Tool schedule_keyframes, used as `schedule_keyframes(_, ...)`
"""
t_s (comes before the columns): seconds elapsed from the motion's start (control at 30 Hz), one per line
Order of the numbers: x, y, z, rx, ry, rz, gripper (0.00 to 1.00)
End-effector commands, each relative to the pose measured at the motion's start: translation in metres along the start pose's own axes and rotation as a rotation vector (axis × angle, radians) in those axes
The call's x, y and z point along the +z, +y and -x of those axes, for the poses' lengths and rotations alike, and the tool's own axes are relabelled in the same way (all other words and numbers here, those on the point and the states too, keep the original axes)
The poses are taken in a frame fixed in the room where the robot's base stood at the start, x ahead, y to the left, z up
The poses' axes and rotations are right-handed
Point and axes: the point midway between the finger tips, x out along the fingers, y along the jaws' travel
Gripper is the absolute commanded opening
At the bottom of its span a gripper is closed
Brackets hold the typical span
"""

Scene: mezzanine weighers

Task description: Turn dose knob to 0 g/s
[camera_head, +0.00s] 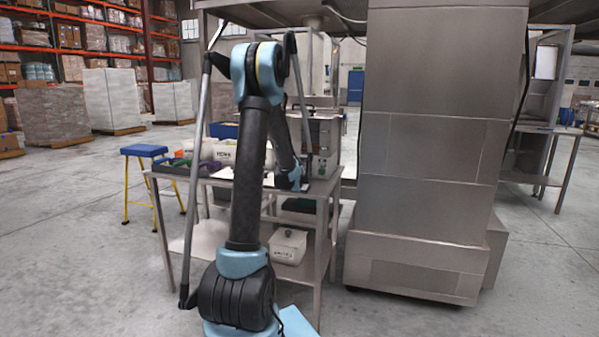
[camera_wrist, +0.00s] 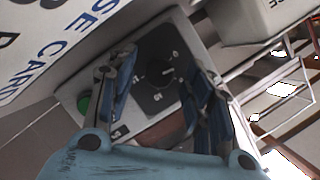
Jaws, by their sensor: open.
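The dose knob (camera_wrist: 157,72) is a dark round knob on a dark dial plate (camera_wrist: 152,108) in the wrist view. The plate has white marks around the knob, and a small white line shows on the knob's right side. I cannot read its exact setting. My gripper (camera_wrist: 161,66) is open, with one blue-padded finger on each side of the knob in the picture. I cannot tell whether either finger touches it. In the head view, a grey metal box (camera_head: 323,135) stands on the steel table behind my arm; the knob itself is not visible there.
A green button (camera_wrist: 83,103) sits left of the dial. A white sign (camera_wrist: 45,38) with large letters fills the wrist view's upper left. The steel table (camera_head: 318,188) holds trays and containers. A large steel cabinet (camera_head: 425,150) stands close on the right. A blue-topped stool (camera_head: 144,150) stands left.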

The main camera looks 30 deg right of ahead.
Motion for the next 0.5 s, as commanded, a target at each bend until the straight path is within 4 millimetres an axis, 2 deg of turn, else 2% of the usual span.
schedule_keyframes(0.07,0.0,0.0,0.0001,0.0,0.0,0.0,0.47)
schedule_keyframes(0.27,-0.0001,0.0,0.0003,0.0,0.0,0.0,0.04)
schedule_keyframes(0.5,0.0001,-0.0003,0.0003,0.003,0.0,0.009,0.03)
